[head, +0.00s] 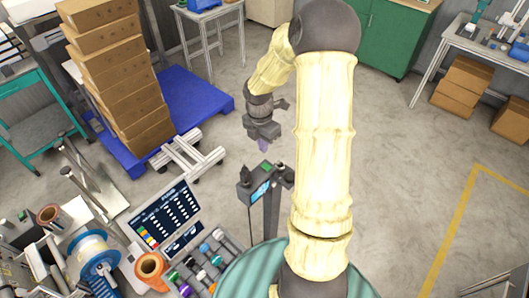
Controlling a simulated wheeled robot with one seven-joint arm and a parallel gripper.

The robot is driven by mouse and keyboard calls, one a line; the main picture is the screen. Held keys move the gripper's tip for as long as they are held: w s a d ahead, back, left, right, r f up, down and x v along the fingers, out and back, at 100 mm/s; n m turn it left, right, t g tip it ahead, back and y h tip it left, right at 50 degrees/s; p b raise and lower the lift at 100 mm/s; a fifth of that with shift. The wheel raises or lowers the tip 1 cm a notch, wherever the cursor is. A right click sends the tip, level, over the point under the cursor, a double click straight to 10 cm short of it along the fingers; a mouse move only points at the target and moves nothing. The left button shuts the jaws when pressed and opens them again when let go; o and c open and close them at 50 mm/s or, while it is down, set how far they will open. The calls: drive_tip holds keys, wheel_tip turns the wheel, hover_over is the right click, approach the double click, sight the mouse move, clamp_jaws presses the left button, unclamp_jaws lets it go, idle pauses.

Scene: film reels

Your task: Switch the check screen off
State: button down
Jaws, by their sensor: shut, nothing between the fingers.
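A lit monitor (163,216) showing rows of white text and a strip of coloured squares stands at the lower left. A smaller cyan screen (260,191) glows on a dark post-like stand (271,218) near the middle, with a small green spot on top. No label tells which is the check screen. My gripper (263,146) is shut and empty, pointing down. In the picture it is just above the small screen's stand, apparently apart from it; the height between them is hard to judge. My pale arm covers the area right of the stand.
Reels and coloured knobs (205,262) crowd the lower left. Stacked cardboard boxes (115,75) stand on a blue pallet (205,100) at the upper left. A green cabinet (395,38) and a table are at the back right. The right floor is open, with a yellow line (440,245).

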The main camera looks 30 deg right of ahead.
wheel_tip(320, 180, up, 7)
drive_tip(key=b, duration=0.1)
drive_tip(key=shift+w+a+b, duration=0.2)
drive_tip(key=shift+w+b, duration=0.1)
drive_tip(key=s+a+f+m+t+b, duration=0.1)
drive_tip(key=s+a+f+m+b, duration=0.3)
drive_tip(key=m, duration=0.7)
drive_tip(key=s+a+f+m+t+b, duration=0.2)
drive_tip(key=s+a+f+m+b, duration=0.3)
drive_tip(key=s+a+m, duration=0.3)
drive_tip(key=s+m, duration=0.2)
drive_tip(key=m, duration=0.1)
drive_tip(key=shift+a, duration=0.15)
